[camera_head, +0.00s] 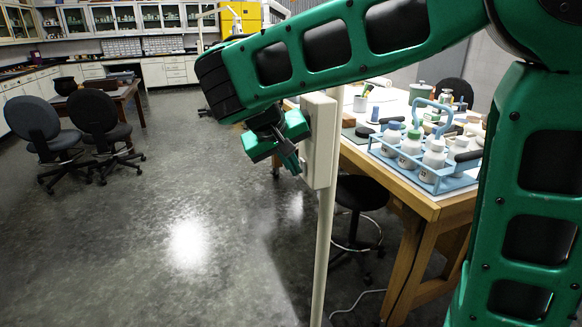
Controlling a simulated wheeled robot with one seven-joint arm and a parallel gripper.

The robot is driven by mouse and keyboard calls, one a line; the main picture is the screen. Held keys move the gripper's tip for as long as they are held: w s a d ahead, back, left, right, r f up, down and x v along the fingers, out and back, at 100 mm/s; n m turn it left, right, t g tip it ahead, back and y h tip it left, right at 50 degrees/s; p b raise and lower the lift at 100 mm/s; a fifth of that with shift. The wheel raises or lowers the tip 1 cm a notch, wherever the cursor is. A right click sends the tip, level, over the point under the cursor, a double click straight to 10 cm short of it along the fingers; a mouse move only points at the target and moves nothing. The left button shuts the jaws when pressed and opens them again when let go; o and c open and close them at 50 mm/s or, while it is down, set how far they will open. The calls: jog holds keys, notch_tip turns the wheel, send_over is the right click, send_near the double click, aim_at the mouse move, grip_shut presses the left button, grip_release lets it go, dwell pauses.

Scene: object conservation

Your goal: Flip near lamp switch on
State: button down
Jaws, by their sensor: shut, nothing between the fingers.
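The lamp switch box (321,140) is a cream-white upright box on a thin pale pole (322,255) in the middle of the view. My gripper (294,163) is green and dark, shut and empty, at the left side of the box. Its tip looks close to the box's left face; I cannot tell whether it touches. The switch lever itself is not clear, and my gripper hides part of that face.
A wooden workbench (440,208) stands just right of the pole, with a blue bottle carrier (425,172) of white bottles and other small items. A stool (361,193) is below it. Two dark office chairs (100,115) stand at left. Open grey floor (170,215) fills the left and middle.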

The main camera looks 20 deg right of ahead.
jog(key=shift+r, duration=0.8)
jog(key=s+a+r, duration=0.3)
jog(key=a+r, duration=0.3)
jog(key=a, duration=0.4)
jog(key=shift+s+r, duration=0.15)
jog(key=shift+s, duration=0.25)
jog(key=shift+s, duration=0.1)
